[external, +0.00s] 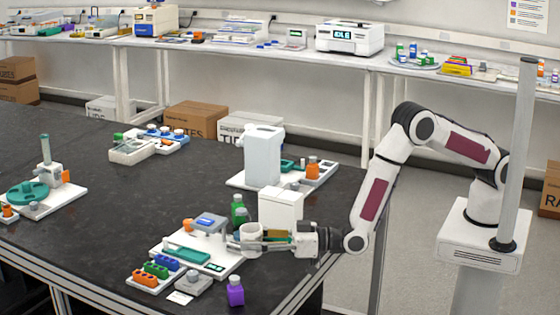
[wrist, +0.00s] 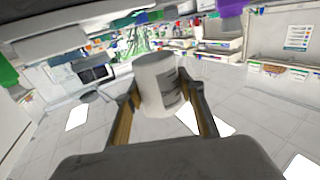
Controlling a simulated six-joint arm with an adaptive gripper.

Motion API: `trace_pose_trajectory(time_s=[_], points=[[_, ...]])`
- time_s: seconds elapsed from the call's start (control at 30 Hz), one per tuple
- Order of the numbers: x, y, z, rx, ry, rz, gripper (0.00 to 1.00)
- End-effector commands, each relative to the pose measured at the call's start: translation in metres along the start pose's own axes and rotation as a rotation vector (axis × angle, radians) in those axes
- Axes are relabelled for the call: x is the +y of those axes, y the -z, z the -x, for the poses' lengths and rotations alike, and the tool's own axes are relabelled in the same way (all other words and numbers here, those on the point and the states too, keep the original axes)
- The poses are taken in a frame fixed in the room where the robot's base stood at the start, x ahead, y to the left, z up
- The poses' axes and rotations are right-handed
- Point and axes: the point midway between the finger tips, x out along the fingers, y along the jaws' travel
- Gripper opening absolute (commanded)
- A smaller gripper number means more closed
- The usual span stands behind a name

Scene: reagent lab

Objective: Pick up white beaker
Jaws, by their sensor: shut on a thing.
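The white beaker (external: 251,236) is between the fingers of my gripper (external: 262,241) in the external view, at the near right part of the dark bench. In the wrist view the white beaker (wrist: 158,84) fills the middle, with one finger of my gripper (wrist: 158,105) on each side. My gripper is shut on it. Whether the beaker's bottom touches anything is hard to tell.
A white board (external: 218,266) with small instruments lies below and left of the beaker. A white box (external: 281,204) and a green bottle (external: 238,209) stand close behind. A purple bottle (external: 235,292) stands in front. The bench's middle left (external: 110,205) is clear.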

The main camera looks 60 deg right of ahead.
Motion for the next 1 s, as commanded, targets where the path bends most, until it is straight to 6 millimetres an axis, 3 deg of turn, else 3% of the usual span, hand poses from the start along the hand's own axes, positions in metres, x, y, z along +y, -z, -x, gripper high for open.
trace_pose_trajectory(time_s=[0.27, 1.0], points=[[0.0, 0.017, 0.0, 0.002, 0.0, -0.001, 0.18], [0.0, 0.018, 0.0, 0.001, 0.0, 0.0, 0.18]])
